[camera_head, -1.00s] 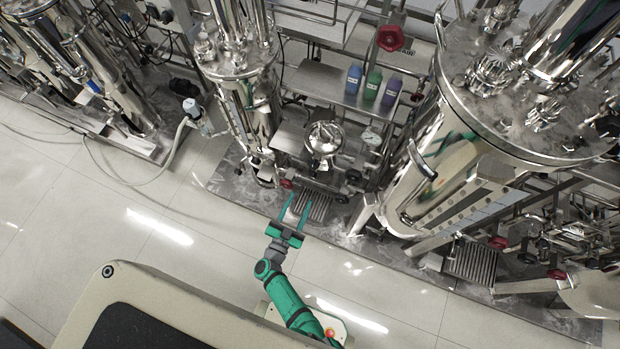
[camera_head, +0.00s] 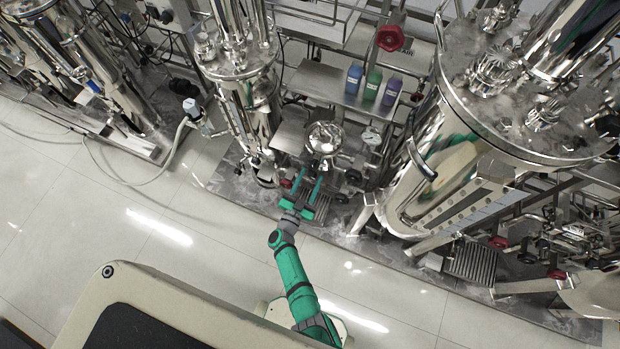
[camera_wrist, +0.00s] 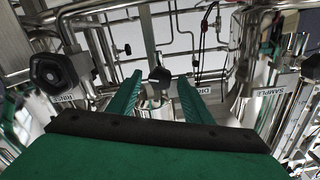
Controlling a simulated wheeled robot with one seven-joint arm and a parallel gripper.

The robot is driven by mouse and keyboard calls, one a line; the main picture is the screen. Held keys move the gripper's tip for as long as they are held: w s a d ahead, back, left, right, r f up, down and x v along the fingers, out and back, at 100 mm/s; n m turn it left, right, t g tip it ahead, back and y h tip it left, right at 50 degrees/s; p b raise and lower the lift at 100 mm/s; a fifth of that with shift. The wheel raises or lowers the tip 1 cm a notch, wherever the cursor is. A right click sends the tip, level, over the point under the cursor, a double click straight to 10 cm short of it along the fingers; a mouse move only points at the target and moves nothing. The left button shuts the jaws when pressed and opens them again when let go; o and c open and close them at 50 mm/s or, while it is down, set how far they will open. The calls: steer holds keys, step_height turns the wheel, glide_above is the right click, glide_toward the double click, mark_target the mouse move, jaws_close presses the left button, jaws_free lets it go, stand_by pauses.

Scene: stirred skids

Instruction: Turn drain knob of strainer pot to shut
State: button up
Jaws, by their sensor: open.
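The strainer pot (camera_head: 325,138) is a small round steel vessel on the middle skid in the head view. In the wrist view a black drain knob (camera_wrist: 160,77) sits on steel pipework, ahead of and between my fingertips. A partly hidden label starting "DR" (camera_wrist: 191,87) is just right of it. I cannot tell the knob's set position. My gripper (camera_head: 312,174) is open, its two green fingers pointing at the pipework below the pot. It also shows in the wrist view (camera_wrist: 160,82), with nothing visibly held. I cannot pick out the drain knob in the head view.
Another black knob (camera_wrist: 50,72) with a "RINSE" label is at left; a dark knob (camera_wrist: 312,68) near a "SAMPLE" label is at right. A tall vessel (camera_head: 248,110) and a large tank (camera_head: 440,165) flank the pot. The tiled floor (camera_head: 200,260) in front is clear.

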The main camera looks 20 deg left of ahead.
steer(key=shift+w, duration=0.1)
steer(key=c, duration=1.1)
steer(key=shift+m, duration=0.3)
steer(key=m, duration=0.3)
steer(key=shift+d+f+m, duration=0.1)
steer(key=shift+d+m, duration=0.1)
steer(key=shift+m, duration=0.1)
steer(key=m, duration=0.3)
steer(key=shift+m, duration=0.3)
steer(key=m, duration=0.5)
steer(key=shift+f, duration=0.1)
steer(key=shift+a+m, duration=0.1)
steer(key=shift+m, duration=0.9)
steer(key=shift+o, duration=0.2)
steer(key=shift+f, duration=0.1)
